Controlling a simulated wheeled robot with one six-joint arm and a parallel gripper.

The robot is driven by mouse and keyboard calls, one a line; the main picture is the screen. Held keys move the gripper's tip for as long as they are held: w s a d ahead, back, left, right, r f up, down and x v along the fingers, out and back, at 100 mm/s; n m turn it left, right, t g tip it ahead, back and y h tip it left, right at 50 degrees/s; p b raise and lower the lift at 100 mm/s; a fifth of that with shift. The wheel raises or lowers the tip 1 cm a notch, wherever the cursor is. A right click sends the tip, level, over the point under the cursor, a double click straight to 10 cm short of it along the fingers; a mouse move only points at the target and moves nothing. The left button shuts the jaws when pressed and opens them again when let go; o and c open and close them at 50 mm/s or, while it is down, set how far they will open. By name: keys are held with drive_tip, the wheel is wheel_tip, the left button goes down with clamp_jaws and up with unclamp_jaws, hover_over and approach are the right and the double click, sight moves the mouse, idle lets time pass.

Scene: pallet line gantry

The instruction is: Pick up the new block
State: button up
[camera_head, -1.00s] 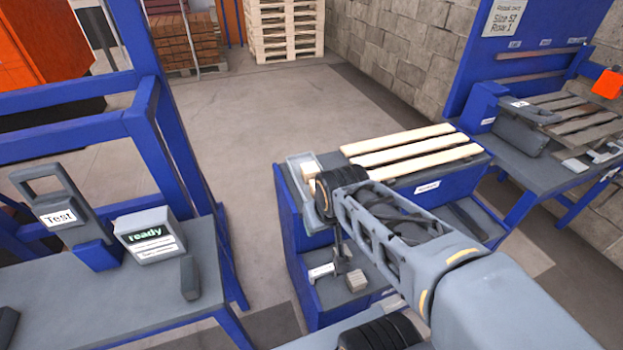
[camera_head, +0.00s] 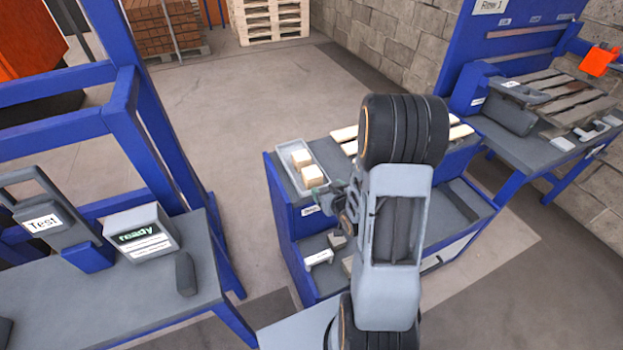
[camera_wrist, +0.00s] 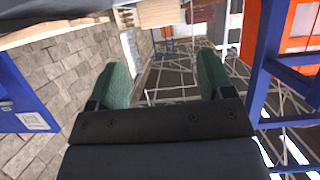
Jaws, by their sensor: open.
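Two light wooden blocks lie in a grey tray (camera_head: 284,172) on the left end of the blue workbench: a far block (camera_head: 301,158) and a near block (camera_head: 312,175). I cannot tell which one is the new block. My gripper (camera_head: 322,191) is beside the tray's right front edge, close to the near block, and my arm partly hides it. In the wrist view my gripper (camera_wrist: 164,82) has its two green fingers spread apart with nothing between them. A pale wooden piece (camera_wrist: 160,13) shows beyond the fingers at the top; I cannot tell whether it is a block.
Long wooden slats (camera_head: 345,133) lie behind my arm on the bench top. A white tool (camera_head: 319,257) lies on the lower shelf. A test table with a ready display (camera_head: 140,236) stands left. A pallet table (camera_head: 560,145) stands right. The floor behind the bench is clear.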

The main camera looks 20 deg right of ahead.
sight(312, 175)
drive_tip(key=b+x, duration=0.5)
drive_tip(key=x, duration=0.2)
drive_tip(key=shift+p+x, duration=0.4)
drive_tip(key=shift+x, duration=2.85)
drive_tip(key=shift+r, duration=0.1)
drive_tip(key=c, duration=0.7)
